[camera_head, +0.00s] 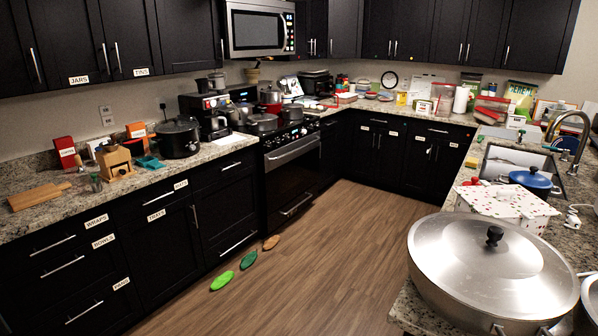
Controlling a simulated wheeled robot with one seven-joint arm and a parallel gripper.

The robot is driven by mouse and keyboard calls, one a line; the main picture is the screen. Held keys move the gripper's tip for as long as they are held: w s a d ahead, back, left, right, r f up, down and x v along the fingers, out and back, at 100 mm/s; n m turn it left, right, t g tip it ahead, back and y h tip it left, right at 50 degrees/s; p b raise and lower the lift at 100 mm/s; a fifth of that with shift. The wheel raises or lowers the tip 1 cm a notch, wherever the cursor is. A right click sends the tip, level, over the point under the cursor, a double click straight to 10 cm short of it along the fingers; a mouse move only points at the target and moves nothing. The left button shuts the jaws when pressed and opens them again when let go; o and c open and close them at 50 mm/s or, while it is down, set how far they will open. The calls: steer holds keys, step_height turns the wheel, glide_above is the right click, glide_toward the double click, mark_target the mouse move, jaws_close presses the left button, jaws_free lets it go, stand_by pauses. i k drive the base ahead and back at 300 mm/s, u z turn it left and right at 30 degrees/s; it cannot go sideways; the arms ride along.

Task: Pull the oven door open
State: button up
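The oven (292,182) is black and built into the left run of cabinets, below the stove top. Its door looks shut. A silver bar handle (292,151) runs across the top of the door. A second silver handle (297,205) sits lower, on the drawer front under the door. Several pots stand on the stove top, among them a grey pot (262,122). My gripper is not in view, so its place relative to the handle cannot be seen.
The wooden floor (330,235) before the oven is mostly clear. A light green leaf-shaped mat (221,281), a dark green one (248,259) and a brown one (271,242) lie near the left cabinets. A large lidded stockpot (480,270) stands on the right counter, close by.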

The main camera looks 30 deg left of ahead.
mark_target(289, 170)
steer(key=u, duration=1.35)
steer(key=i, duration=3.45)
steer(key=z, duration=1.3)
steer(key=i, duration=1.65)
steer(key=u, duration=2.05)
steer(key=i, duration=0.25)
steer(key=z, duration=0.1)
